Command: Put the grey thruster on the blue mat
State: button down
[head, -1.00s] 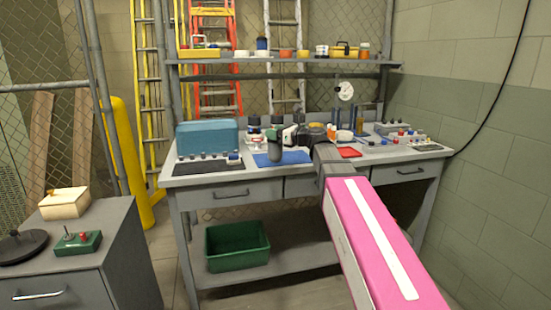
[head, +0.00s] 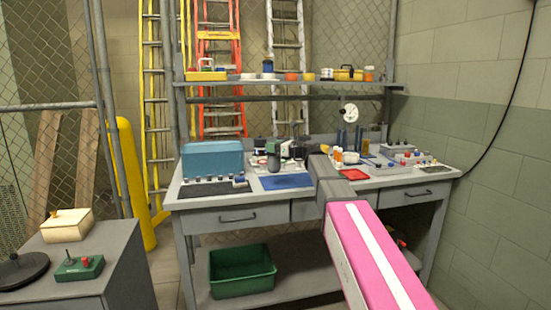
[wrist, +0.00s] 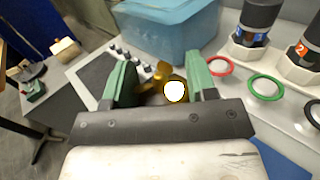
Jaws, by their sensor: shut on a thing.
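The grey thruster (head: 274,163) hangs upright in my gripper (head: 272,149). It is at the back left edge of the blue mat (head: 287,182); the head view does not show clearly whether it touches anything. In the wrist view, my gripper (wrist: 160,88) has green fingers on either side of the thruster's brass propeller and pale round hub (wrist: 174,91); its grey body is hidden there. The blue mat's corner (wrist: 288,158) shows at the lower right of that view.
A blue box (head: 212,160) stands left of the mat, behind a dark mat (head: 212,192) with small knobs. Dark thrusters in white holders (wrist: 256,40) and coloured rings (wrist: 267,86) stand near the gripper. A red tray (head: 354,175) lies to the right.

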aim_at(275, 156)
jog(key=shift+w+d+f, duration=0.25)
jog(key=shift+w+f, duration=0.15)
jog(key=shift+w, duration=0.2)
jog(key=shift+f, duration=2)
jog(key=shift+f, duration=0.1)
jog(key=shift+c, duration=2.1)
grip_release()
jog(key=v, duration=1.2)
